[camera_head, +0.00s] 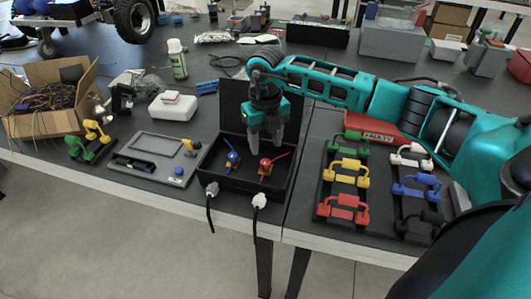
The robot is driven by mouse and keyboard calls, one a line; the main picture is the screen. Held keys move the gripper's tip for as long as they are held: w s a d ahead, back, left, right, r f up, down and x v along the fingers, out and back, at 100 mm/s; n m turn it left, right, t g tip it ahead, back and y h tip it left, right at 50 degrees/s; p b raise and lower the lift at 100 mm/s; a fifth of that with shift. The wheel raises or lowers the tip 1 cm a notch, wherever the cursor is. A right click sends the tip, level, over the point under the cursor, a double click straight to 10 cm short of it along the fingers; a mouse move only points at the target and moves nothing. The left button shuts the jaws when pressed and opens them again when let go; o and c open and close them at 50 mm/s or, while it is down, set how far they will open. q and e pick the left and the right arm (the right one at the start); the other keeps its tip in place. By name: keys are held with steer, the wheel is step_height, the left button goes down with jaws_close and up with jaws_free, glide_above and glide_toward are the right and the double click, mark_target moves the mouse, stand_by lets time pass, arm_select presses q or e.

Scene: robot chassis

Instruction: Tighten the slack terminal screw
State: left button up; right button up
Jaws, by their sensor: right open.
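An open black box (232,183) stands near the table's front edge, its lid raised at the back. Inside are a blue-handled part (232,158) on the left and a red-handled part (266,166) on the right. These look like the terminals; I cannot tell which screw is slack. My right gripper (265,140) points down over the box, open and empty, just above and behind the red part. The gap to the parts is hard to judge. My left gripper is not in view.
To the right are racks of coloured handles (343,180) and a red tray marked FAULTY (378,137). A cardboard box of wires (30,123) and a white case (172,108) stand left.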

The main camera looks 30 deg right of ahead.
mark_target(265, 161)
step_height(265, 161, up, 7)
steer(key=shift+f, duration=0.15)
stand_by(0.5)
